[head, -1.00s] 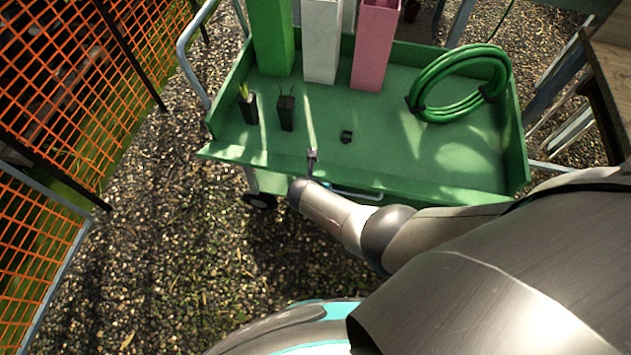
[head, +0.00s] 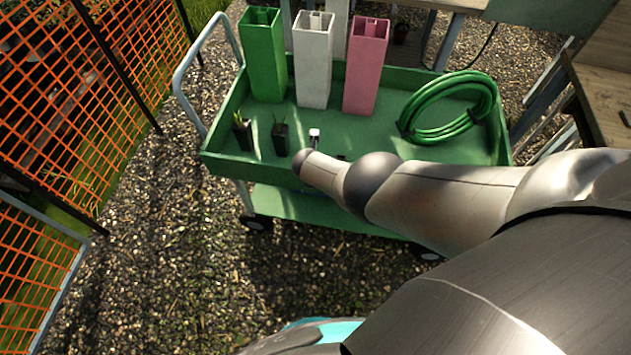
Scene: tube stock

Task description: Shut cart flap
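The green cart (head: 229,115) stands in front of me with its tray facing up. Its front flap (head: 250,176) now stands roughly upright along the near edge, and its outer face shows at the left. My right arm crosses in from the right and hides the middle and right of the flap. The tip of my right gripper (head: 314,137) shows just beyond the wrist, above the tray side of the flap. Its fingers are too small and hidden to read, and I cannot tell whether it touches the flap. My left gripper is out of view.
Orange mesh fencing (head: 90,85) stands left. Gravel (head: 170,250) is open before the cart.

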